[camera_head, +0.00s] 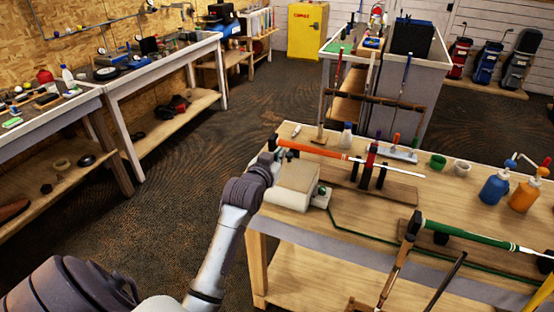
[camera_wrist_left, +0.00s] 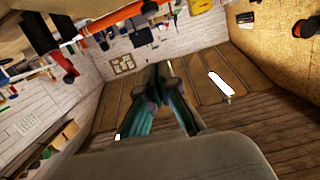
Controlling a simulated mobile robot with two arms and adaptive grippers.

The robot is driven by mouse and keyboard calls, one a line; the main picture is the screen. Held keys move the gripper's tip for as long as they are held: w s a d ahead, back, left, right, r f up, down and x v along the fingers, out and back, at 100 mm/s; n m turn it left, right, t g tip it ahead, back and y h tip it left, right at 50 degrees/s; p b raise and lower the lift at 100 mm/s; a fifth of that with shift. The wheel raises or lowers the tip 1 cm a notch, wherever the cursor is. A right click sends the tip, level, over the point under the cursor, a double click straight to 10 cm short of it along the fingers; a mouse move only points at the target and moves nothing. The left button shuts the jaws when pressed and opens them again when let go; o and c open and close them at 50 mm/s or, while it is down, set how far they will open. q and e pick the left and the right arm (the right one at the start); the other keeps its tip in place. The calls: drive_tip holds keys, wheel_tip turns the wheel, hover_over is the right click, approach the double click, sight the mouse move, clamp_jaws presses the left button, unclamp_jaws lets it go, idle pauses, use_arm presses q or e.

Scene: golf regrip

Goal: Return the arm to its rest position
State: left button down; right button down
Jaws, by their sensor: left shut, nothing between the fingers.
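My left arm reaches in from the lower left. Its gripper (camera_head: 280,153) is at the left edge of the wooden workbench (camera_head: 400,215), close to the grip end of the orange-gripped golf club (camera_head: 318,151). In the left wrist view the fingers (camera_wrist_left: 163,78) are together with nothing between them. The orange club lies across a dark stand, its shaft pointing right; its orange grip (camera_wrist_left: 112,18) also shows at the top of the wrist view, apart from the fingers. A beige-topped box (camera_head: 295,180) sits just right of the wrist. My right gripper is not seen.
A green-gripped club (camera_head: 460,235) lies on a holder at the bench's right. A blue bottle (camera_head: 495,187) and an orange bottle (camera_head: 524,195) stand behind it. A side bench (camera_head: 160,65) lines the left wall. The floor (camera_head: 190,170) between the benches is clear.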

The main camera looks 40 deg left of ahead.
use_arm(q)
drive_tip(key=s+d+f+m+g+h, duration=0.3)
drive_tip(key=s+d+f+g, duration=0.2)
drive_tip(key=s+d+f, duration=0.8)
drive_tip(key=s+d+f+m+g+h, duration=0.1)
drive_tip(key=s+d+f+g, duration=0.2)
drive_tip(key=s, duration=0.8)
drive_tip(key=s+d+f+g, duration=0.2)
drive_tip(key=s+d+g, duration=0.2)
drive_tip(key=s, duration=0.7)
wheel_tip(320, 180, down, 29)
drive_tip(key=s+g+b, duration=0.1)
drive_tip(key=b, duration=0.2)
drive_tip(key=s+a+f+g+b, duration=0.1)
drive_tip(key=s+a+f+b, duration=0.1)
drive_tip(key=s+f, duration=1.4)
drive_tip(key=shift+s+a+f+m+g, duration=0.15)
drive_tip(key=shift+a+f+m+g, duration=0.15)
drive_tip(key=shift+a+f, duration=0.45)
drive_tip(key=shift+d+f, duration=0.1)
